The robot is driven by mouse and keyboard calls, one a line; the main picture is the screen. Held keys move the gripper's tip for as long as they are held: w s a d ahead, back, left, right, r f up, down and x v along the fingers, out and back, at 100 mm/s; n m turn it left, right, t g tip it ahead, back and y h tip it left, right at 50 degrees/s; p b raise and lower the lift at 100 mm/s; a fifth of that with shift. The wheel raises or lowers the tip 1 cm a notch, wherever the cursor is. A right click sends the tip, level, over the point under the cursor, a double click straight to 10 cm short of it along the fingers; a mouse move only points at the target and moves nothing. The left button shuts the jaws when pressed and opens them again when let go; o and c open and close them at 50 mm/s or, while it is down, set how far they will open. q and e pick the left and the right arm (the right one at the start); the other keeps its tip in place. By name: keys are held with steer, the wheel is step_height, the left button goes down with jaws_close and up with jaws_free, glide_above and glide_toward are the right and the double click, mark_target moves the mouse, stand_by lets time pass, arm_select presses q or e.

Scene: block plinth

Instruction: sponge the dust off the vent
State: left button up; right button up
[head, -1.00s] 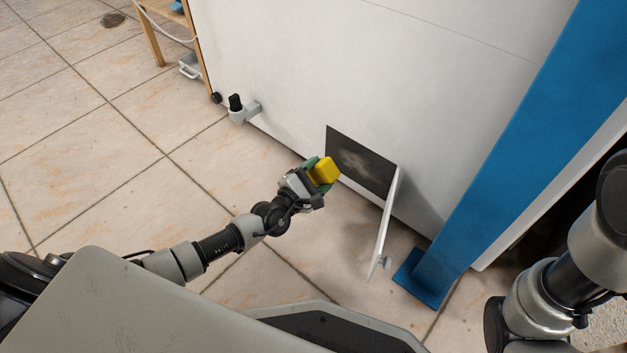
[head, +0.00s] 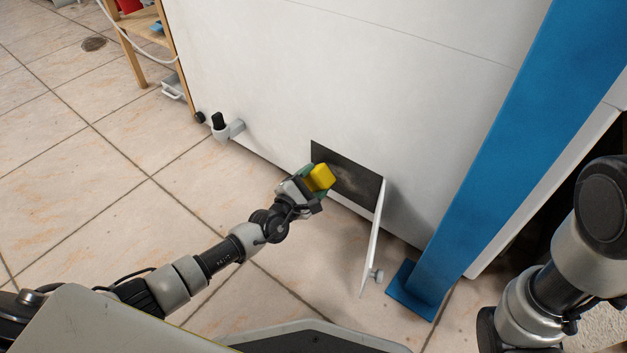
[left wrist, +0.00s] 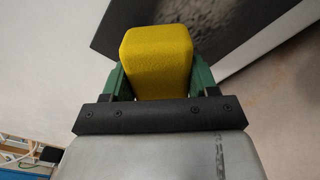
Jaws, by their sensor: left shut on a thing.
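The vent (head: 346,180) is a dark rectangular panel low on the white wall, with a pale dusty smudge near its middle. It also shows in the left wrist view (left wrist: 235,30). A white flap (head: 374,240) with a small knob stands open at the vent's right edge. My left gripper (head: 314,186) is shut on the yellow sponge (head: 321,177), in front of the vent's left part. In the left wrist view the sponge (left wrist: 157,62) sits between the green fingers. Whether the sponge touches the vent I cannot tell. My right gripper is out of view.
A blue post (head: 490,150) with a foot on the floor stands right of the flap. A grey holder with a black knob (head: 226,127) sits on the wall at left. A wooden shelf (head: 135,50) stands at the back left. The tiled floor at left is clear.

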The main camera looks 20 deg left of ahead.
arm_select(q)
steer(key=shift+x, duration=1.05)
